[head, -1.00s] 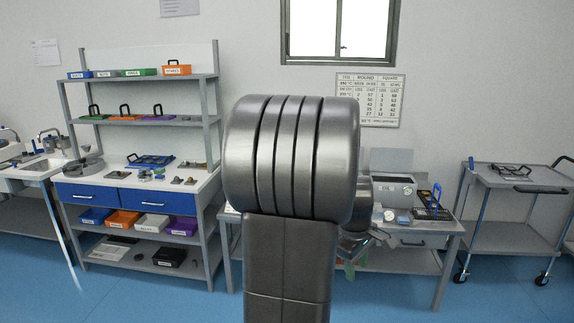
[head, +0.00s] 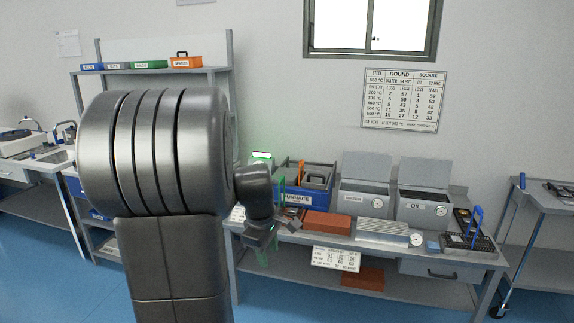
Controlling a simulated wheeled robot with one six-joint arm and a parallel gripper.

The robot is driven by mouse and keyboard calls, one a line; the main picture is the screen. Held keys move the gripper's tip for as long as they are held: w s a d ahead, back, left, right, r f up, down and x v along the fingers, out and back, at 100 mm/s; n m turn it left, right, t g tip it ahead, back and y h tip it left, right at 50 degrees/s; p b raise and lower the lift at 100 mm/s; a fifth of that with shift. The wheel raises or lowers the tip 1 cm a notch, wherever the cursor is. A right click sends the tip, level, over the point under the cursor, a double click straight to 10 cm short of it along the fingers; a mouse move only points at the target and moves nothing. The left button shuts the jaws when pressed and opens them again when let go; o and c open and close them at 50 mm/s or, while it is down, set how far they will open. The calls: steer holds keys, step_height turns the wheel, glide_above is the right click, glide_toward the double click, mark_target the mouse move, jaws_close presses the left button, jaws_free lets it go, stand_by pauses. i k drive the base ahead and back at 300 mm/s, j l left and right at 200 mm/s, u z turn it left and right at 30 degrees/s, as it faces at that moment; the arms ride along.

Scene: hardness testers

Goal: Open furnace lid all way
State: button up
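The furnace (head: 308,198) is a blue box labelled "FURNACE" on the workbench, right of my arm. Dark grey parts and an orange piece show at its top. Its lid is too small and unclear for me to tell how far it stands open. My gripper (head: 262,243) hangs low at the end of my arm, left of and below the furnace in the picture, apparently in front of the bench. Its fingers are small and dark, and I cannot tell whether they are open or shut. My arm hides the bench's left part.
Right of the furnace stand two grey tanks, one (head: 364,203) and one labelled "OIL" (head: 424,210), with raised lids. A reddish brick-like block (head: 327,224) and a metal block with a gauge (head: 382,231) lie in front. A blue-handled rack (head: 470,242) stands at the bench's right end.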

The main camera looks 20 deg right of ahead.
mark_target(312, 179)
steer(key=i+l, duration=0.25)
steer(key=i+l+u, duration=0.15)
steer(key=l, duration=0.3)
steer(key=i+l, duration=0.3)
steer(key=i+l+u, duration=0.15)
steer(key=l, duration=0.25)
steer(key=i+l, duration=0.25)
steer(key=l, duration=0.15)
steer(key=i+l, duration=0.35)
steer(key=l, duration=0.3)
steer(key=i+l, duration=0.2)
steer(key=i+l+u, duration=0.1)
steer(key=l, duration=0.35)
steer(key=i, duration=0.05)
